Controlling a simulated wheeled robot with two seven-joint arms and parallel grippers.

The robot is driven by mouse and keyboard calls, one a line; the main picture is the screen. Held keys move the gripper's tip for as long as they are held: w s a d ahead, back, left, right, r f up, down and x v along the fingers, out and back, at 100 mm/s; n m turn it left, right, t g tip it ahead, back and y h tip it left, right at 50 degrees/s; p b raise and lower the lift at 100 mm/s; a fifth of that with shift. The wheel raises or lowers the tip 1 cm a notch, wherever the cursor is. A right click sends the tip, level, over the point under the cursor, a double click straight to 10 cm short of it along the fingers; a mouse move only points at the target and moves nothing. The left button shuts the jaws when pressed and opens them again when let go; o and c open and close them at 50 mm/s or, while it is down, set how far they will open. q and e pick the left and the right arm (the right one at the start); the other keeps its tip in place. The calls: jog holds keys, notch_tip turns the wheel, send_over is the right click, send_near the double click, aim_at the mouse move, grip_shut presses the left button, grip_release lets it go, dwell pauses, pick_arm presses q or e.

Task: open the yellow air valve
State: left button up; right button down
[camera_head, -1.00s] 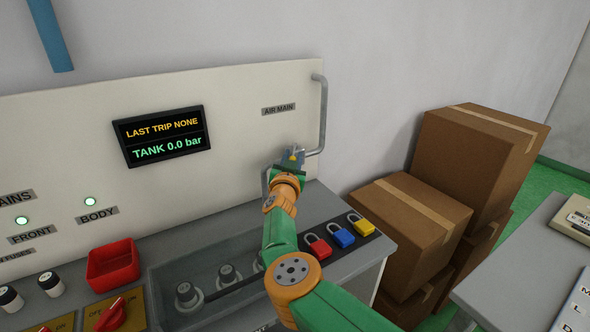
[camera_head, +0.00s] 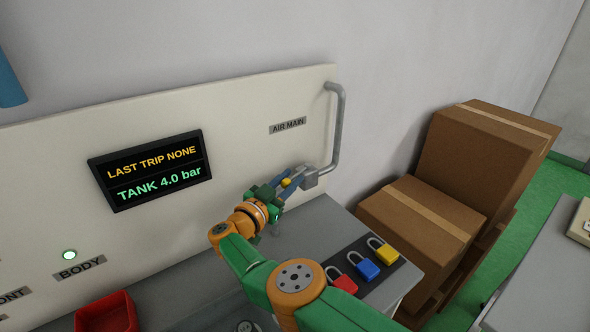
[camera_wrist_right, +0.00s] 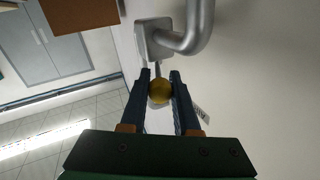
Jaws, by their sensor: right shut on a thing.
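The yellow air valve shows as a small yellow knob (camera_head: 287,183) at the valve body below the AIR MAIN label (camera_head: 288,126). My right gripper (camera_head: 290,180) is shut on this yellow knob. In the right wrist view the round knob (camera_wrist_right: 160,91) sits between the two dark fingertips (camera_wrist_right: 160,88), in front of the grey pipe fitting. The valve's lever is mostly hidden by the fingers. The display (camera_head: 150,168) reads TANK 4.0 bar and LAST TRIP NONE. My left gripper is in neither view.
A grey pipe (camera_head: 338,130) bends down the panel beside the valve. Red (camera_head: 342,280), blue (camera_head: 364,264) and yellow (camera_head: 383,251) padlocks lie on a dark strip on the bench. Cardboard boxes (camera_head: 420,220) stand to the right. A red bin (camera_head: 107,312) is at lower left.

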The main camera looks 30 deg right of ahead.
jog(key=shift+s+d+f+g, duration=0.1)
jog(key=shift+s+f+g, duration=0.05)
jog(key=shift+g, duration=0.15)
jog(key=shift+s, duration=0.1)
jog(key=c, duration=0.6)
grip_release()
jog(key=shift+c, duration=0.2)
jog(key=shift+d, duration=0.1)
